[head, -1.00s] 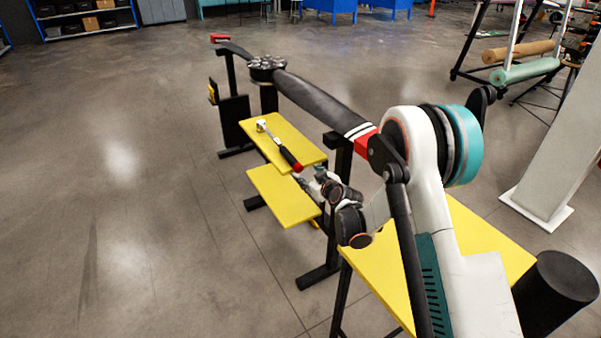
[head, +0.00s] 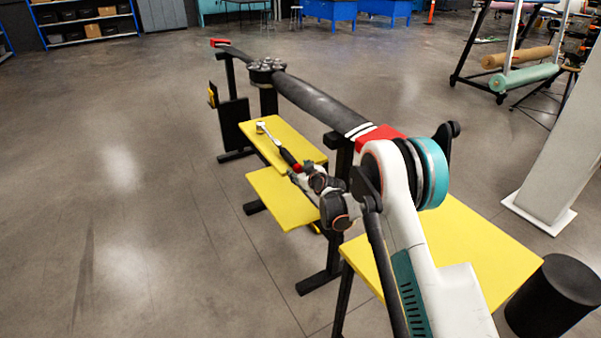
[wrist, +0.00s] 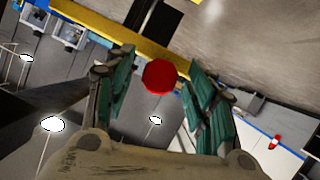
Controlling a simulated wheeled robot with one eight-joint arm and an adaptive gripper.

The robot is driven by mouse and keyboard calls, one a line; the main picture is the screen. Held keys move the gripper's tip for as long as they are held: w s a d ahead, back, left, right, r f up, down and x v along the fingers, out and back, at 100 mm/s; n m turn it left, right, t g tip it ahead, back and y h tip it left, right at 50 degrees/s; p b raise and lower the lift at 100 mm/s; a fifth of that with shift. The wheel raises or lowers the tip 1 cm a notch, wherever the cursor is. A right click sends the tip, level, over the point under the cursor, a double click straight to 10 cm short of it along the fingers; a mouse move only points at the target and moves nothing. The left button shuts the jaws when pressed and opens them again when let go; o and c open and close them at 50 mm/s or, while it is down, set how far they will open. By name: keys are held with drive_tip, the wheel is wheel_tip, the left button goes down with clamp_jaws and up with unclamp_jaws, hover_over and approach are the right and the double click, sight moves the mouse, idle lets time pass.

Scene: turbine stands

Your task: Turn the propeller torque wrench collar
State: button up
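The torque wrench (head: 286,154) lies on the upper yellow shelf, with its silver head at the far left and its black handle pointing toward me. Its red collar end (head: 297,167) is at the shelf's near edge. In the wrist view the red collar (wrist: 160,76) shows end-on as a round red disc between my gripper's green finger pads (wrist: 158,88). The fingers are apart, with gaps on both sides of the collar. In the head view my gripper (head: 295,174) is right at the handle end, and its fingers are small and partly hidden there.
The propeller (head: 318,104) with its dark hub runs above and behind the shelf on black stands. A lower yellow shelf (head: 275,200) lies in front. A yellow table (head: 470,245) and a black cylinder (head: 552,300) are at right. The floor at left is clear.

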drive_tip(key=c, duration=1)
drive_tip(key=shift+o, duration=0.2)
drive_tip(key=shift+w+d+m+g+y, duration=0.1)
drive_tip(key=shift+d+m+g+y, duration=0.1)
drive_tip(key=shift+m+g+y, duration=0.8)
drive_tip(key=m+y, duration=0.2)
drive_tip(key=m, duration=0.1)
drive_tip(key=shift+w+d+m+g+y, duration=0.1)
drive_tip(key=shift+d+m+g+y, duration=0.05)
drive_tip(key=shift+m+g+y, duration=0.2)
drive_tip(key=m+y, duration=0.2)
drive_tip(key=shift+f+m+g, duration=0.2)
drive_tip(key=shift+m+g, duration=0.15)
drive_tip(key=shift+m+y, duration=1.05)
drive_tip(key=shift+m, duration=0.35)
